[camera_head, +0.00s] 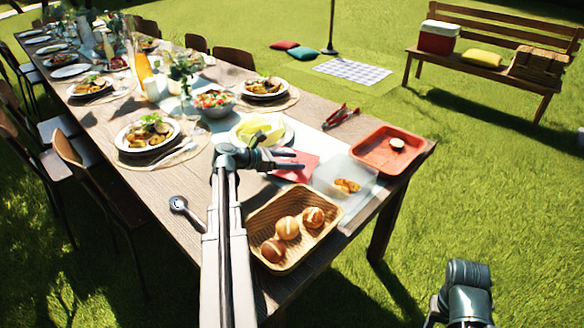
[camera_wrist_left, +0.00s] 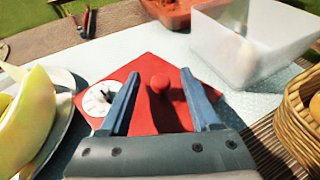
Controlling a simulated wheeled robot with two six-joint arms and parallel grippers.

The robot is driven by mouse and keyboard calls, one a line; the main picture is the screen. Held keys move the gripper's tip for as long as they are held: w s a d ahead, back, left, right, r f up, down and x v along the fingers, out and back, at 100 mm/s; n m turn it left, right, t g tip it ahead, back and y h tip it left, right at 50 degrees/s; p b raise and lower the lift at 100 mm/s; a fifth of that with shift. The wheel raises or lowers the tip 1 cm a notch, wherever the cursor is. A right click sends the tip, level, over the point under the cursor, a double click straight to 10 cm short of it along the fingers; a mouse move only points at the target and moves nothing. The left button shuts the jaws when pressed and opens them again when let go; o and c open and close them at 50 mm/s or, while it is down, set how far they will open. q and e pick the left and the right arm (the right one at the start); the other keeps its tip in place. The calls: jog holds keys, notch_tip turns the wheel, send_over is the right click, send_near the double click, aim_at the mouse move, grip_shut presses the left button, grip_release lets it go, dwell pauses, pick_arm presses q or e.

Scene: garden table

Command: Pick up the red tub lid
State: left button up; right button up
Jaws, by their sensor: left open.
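The red tub lid (camera_head: 304,172) is a flat red square lying on the table, partly hidden by my left gripper (camera_head: 290,160) in the head view. In the left wrist view the lid (camera_wrist_left: 150,62) has a small round red knob (camera_wrist_left: 160,83) in its middle. My left gripper (camera_wrist_left: 158,74) is open, its two fingers on either side of the knob in that view. Contact with the lid cannot be told. A clear tub (camera_head: 352,182) stands right of the lid with some food in it. My right gripper (camera_head: 462,300) is at the bottom right, its fingers unclear.
A melon plate (camera_head: 262,130) is beside the lid, a bread basket (camera_head: 292,232) in front, a red tray (camera_head: 390,150) beyond the tub. Bare wood shows around the spoon (camera_head: 180,206).

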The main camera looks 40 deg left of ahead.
pick_arm(q)
jog(key=shift+w+d+f, duration=0.2)
jog(key=shift+w, duration=0.2)
grip_shut()
jog(key=shift+r, duration=0.1)
